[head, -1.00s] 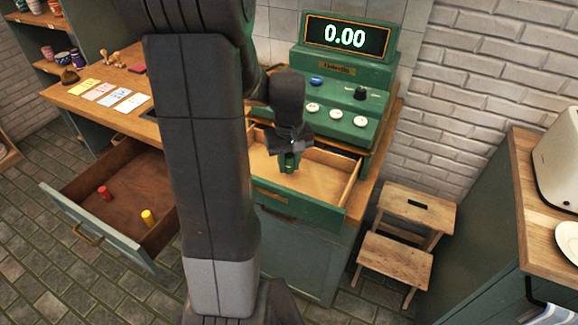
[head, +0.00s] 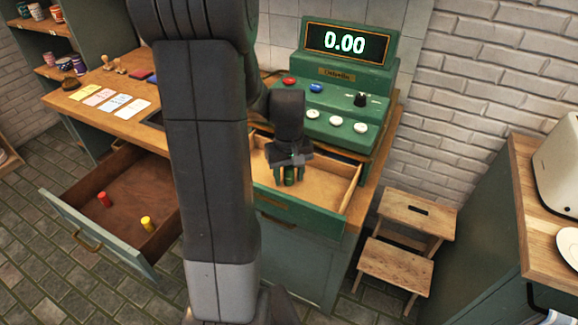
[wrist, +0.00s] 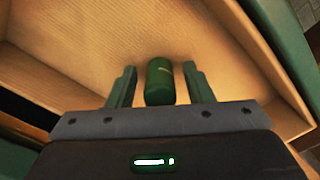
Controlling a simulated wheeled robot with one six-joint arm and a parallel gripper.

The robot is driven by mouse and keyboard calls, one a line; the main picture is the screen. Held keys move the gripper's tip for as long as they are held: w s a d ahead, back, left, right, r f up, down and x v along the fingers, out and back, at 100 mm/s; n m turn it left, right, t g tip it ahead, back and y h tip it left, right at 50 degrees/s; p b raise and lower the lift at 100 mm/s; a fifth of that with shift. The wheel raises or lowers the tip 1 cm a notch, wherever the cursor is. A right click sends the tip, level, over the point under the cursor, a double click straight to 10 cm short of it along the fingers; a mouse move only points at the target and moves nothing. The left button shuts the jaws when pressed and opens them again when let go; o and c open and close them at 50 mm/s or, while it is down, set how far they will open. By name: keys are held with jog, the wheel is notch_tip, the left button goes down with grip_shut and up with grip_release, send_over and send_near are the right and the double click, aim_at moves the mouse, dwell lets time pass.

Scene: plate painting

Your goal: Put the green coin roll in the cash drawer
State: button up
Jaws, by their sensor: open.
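The green coin roll (wrist: 160,82) stands out between my fingers in the wrist view, over the pale wooden floor of the cash drawer (wrist: 80,55). A gap shows on each side of it. In the head view my gripper (head: 289,175) is down inside the open cash drawer (head: 345,183) under the green register. My gripper is open, its fingers (wrist: 160,88) on either side of the roll. The roll's lower end is partly hidden by my gripper body in the wrist view.
The green register (head: 345,85) stands behind the cash drawer. At left, another open drawer (head: 85,230) holds a red roll (head: 104,199) and a yellow roll (head: 147,223). Cards (head: 105,100) lie on the counter. A wooden step stool (head: 400,240) stands at right.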

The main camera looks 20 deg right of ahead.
aim_at(289, 167)
notch_tip(289, 167, up, 12)
jog(key=shift+r, duration=0.15)
dwell(1.6)
